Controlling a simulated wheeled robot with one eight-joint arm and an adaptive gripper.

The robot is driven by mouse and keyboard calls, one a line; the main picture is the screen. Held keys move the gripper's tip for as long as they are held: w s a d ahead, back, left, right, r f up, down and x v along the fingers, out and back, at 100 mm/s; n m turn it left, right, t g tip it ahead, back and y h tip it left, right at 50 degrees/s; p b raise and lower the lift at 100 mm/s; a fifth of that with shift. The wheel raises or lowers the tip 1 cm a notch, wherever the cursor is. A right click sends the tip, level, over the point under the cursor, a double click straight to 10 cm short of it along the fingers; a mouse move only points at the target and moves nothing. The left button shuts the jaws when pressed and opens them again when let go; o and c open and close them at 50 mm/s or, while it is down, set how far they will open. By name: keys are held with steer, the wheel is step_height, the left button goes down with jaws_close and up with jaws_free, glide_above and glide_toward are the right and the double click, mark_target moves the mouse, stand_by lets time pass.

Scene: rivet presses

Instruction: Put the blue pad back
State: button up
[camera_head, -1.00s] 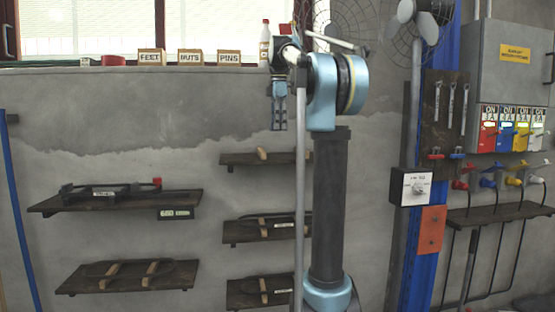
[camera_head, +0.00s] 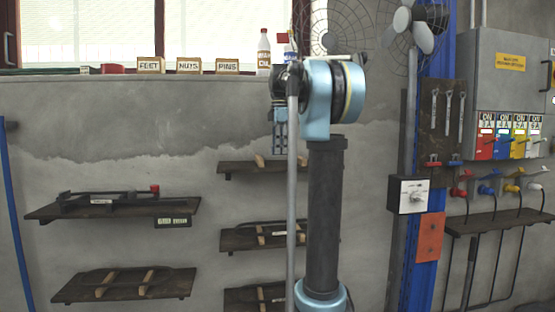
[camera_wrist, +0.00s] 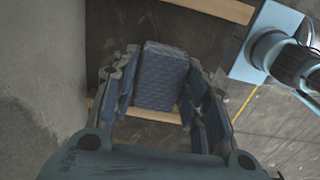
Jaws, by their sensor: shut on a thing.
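The blue pad (camera_wrist: 162,76) is a textured blue block. It sits between the two fingers of my gripper (camera_wrist: 162,95) in the wrist view, and the gripper is shut on it. Behind the pad is a dark shelf with two pale wooden strips (camera_wrist: 152,113) across it. In the head view my gripper (camera_head: 280,137) points down just above the upper right wall shelf (camera_head: 235,168). The pad is too small to make out there. I cannot tell whether it touches the shelf.
Two more shelves (camera_head: 240,240) hang below on the right, partly behind my arm. A left shelf (camera_head: 130,208) carries a dark fixture, and a lower left shelf (camera_head: 75,290) has wooden strips. Bottles (camera_head: 264,50) and labelled boxes (camera_head: 188,66) stand on the ledge above.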

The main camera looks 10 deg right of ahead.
step_height(320, 180, down, 4)
steer(key=shift+r, duration=0.1)
steer(key=o, duration=1)
step_height(320, 180, up, 12)
steer(key=shift+r, duration=0.1)
steer(key=shift+s, duration=0.1)
stand_by(0.5)
